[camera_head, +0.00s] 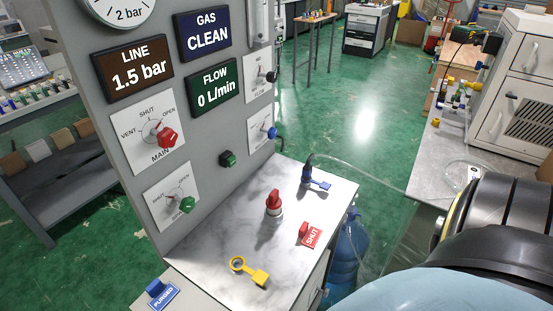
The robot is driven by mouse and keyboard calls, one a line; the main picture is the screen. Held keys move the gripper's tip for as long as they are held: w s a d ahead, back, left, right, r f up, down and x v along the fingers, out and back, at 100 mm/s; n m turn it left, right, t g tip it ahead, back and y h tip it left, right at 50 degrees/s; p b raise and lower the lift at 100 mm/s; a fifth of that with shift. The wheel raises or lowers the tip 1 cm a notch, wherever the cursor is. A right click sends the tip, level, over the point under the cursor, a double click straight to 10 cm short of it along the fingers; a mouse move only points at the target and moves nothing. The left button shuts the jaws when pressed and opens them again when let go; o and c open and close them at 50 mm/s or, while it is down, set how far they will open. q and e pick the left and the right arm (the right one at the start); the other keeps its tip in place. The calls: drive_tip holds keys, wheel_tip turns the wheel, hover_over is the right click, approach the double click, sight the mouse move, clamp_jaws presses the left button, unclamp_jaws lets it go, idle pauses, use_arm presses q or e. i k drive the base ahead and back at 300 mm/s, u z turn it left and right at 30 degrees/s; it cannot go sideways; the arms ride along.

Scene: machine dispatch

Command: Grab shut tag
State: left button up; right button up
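The shut tag (311,236) is a small red tag with white "SHUT" lettering and a red grip block. It lies on the light grey marbled bench top (215,235), near the right edge. A red-capped knob or valve (273,204) stands upright to its left. No gripper fingers show in the head view. A dark and light-blue arm part of mine fills the lower right corner, apart from the tag.
A yellow ring-ended tag (250,270), a blue tag (315,182) and a "PURGED" tag (161,294) lie around. The grey panel (210,120) with red (168,137) and green (187,204) knobs rises at left. A blue bottle (345,250) stands beside the bench.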

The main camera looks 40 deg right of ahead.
sight(310, 236)
drive_tip(key=k, duration=0.65)
drive_tip(key=z, duration=0.85)
drive_tip(key=i, duration=0.55)
